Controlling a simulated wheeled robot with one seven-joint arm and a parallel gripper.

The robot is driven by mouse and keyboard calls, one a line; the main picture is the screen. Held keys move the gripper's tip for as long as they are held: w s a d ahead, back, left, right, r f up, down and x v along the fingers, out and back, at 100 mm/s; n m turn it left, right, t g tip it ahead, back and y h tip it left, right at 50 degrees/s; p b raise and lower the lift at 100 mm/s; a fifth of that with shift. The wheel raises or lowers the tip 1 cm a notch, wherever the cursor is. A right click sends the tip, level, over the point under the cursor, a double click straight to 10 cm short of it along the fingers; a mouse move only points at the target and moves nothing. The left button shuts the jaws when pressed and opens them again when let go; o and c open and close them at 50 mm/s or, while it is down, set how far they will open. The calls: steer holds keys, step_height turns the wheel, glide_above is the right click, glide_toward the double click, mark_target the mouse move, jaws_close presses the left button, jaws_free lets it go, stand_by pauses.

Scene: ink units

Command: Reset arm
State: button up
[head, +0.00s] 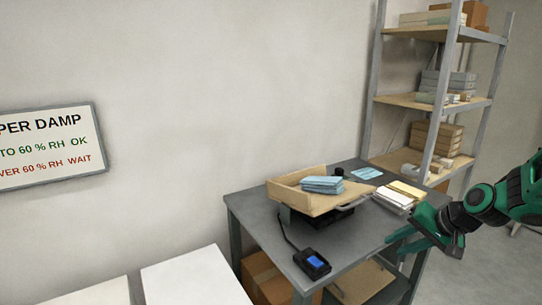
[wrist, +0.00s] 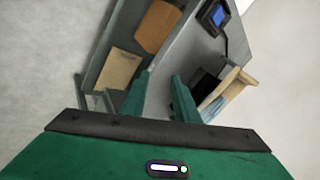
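My gripper (head: 394,243) is at the right in the head view, over or just in front of the right part of the grey table (head: 262,222). My green arm reaches in from the right edge. In the wrist view my gripper (wrist: 162,84) shows two green fingers standing apart with nothing between them. Past the fingertips I see the table's edge and the shelf below it.
On the table are a wooden tray (head: 284,193) with blue packs (head: 322,184), a meter with a blue screen (head: 312,263), and stacked pads (head: 396,197). A loaded shelf rack (head: 368,95) stands behind. A sign (head: 45,145) hangs at left.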

steer(key=s+d+r+g+h, duration=0.2)
steer(key=s+g, duration=0.1)
steer(key=s, duration=1.1)
steer(key=s+d+r+g+h, duration=0.1)
steer(key=s+d+r+g, duration=0.1)
steer(key=s, duration=1.3)
steer(key=shift+s+d+r+g+h, duration=0.2)
steer(key=shift+s+d+g+h, duration=0.15)
steer(key=shift+d+g, duration=0.3)
steer(key=shift+w, duration=0.1)
steer(key=shift+w+f, duration=0.25)
steer(key=shift+w, duration=0.35)
